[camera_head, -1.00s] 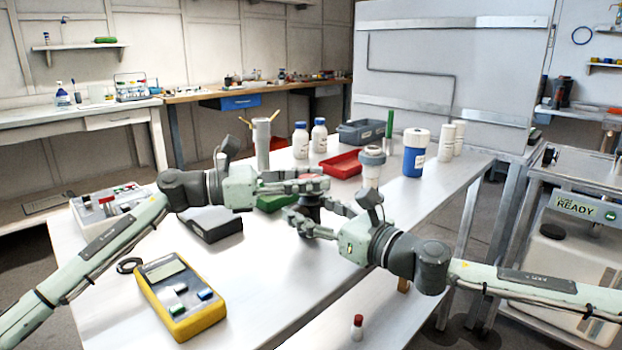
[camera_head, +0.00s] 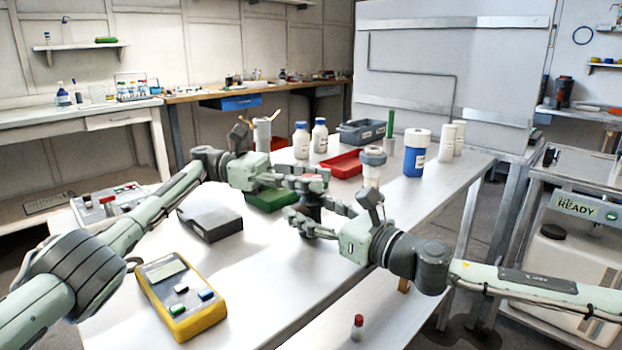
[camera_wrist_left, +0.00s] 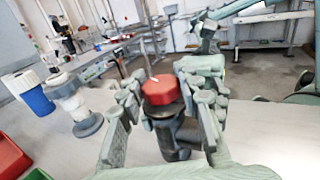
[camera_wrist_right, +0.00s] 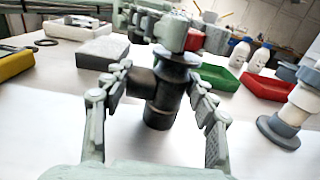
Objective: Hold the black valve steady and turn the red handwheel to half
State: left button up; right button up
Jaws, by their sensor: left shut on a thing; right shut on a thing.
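The black valve (camera_head: 311,212) stands upright on the white table; its dark body also shows in the right wrist view (camera_wrist_right: 160,95). The red handwheel (camera_wrist_left: 160,90) sits on top of it. My left gripper (camera_head: 308,180) is shut on the handwheel, with one finger on each side in the left wrist view. My right gripper (camera_head: 303,222) is lower and shut on the valve body, its fingers on both sides in the right wrist view. In the head view, the left fingers mostly hide the handwheel and the right fingers cover part of the valve.
A green tray (camera_head: 271,201) and a dark box (camera_head: 210,224) lie left of the valve. A yellow meter (camera_head: 182,296) is nearer. A red tray (camera_head: 345,164), white bottles (camera_head: 301,141) and a blue-white jar (camera_head: 416,154) stand behind. The front middle of the table is clear.

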aim_at(309, 176)
pick_arm(q)
jog(key=shift+w+a+f, duration=0.15)
jog(key=shift+w+a, duration=0.05)
jog(key=shift+a, duration=0.15)
jog(key=o, duration=1.2)
jog(key=shift+d, duration=0.1)
jog(key=shift+s, duration=0.1)
jog(key=shift+d, duration=0.1)
jog(key=shift+r, duration=0.25)
notch_tip(309, 176, up, 10)
jog(key=shift+f, duration=0.2)
